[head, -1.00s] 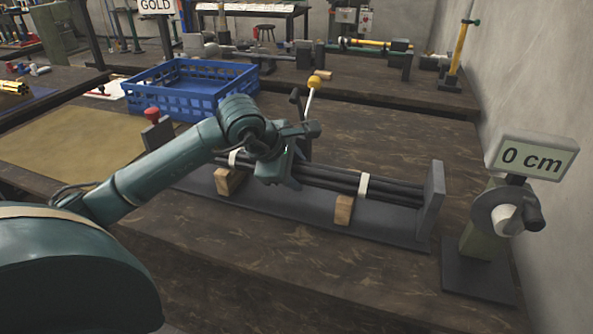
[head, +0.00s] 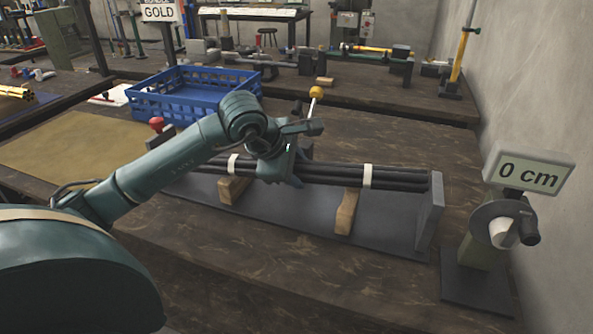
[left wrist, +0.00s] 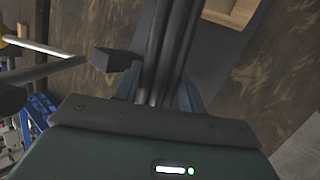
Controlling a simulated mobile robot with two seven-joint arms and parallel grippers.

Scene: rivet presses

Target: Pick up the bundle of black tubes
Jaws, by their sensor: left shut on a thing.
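My left gripper (head: 284,176) is shut around the middle of the bundle. In the left wrist view, the tubes (left wrist: 168,50) run between the two fingers (left wrist: 160,92). The arm hides part of the bundle. My right gripper is not in view.
A grey upright end plate (head: 430,212) stands at the bundle's right end. A yellow-knobbed lever (head: 316,93) rises behind the arm. A blue crate (head: 190,95) is at back left. A "0 cm" display (head: 529,172) stands at right.

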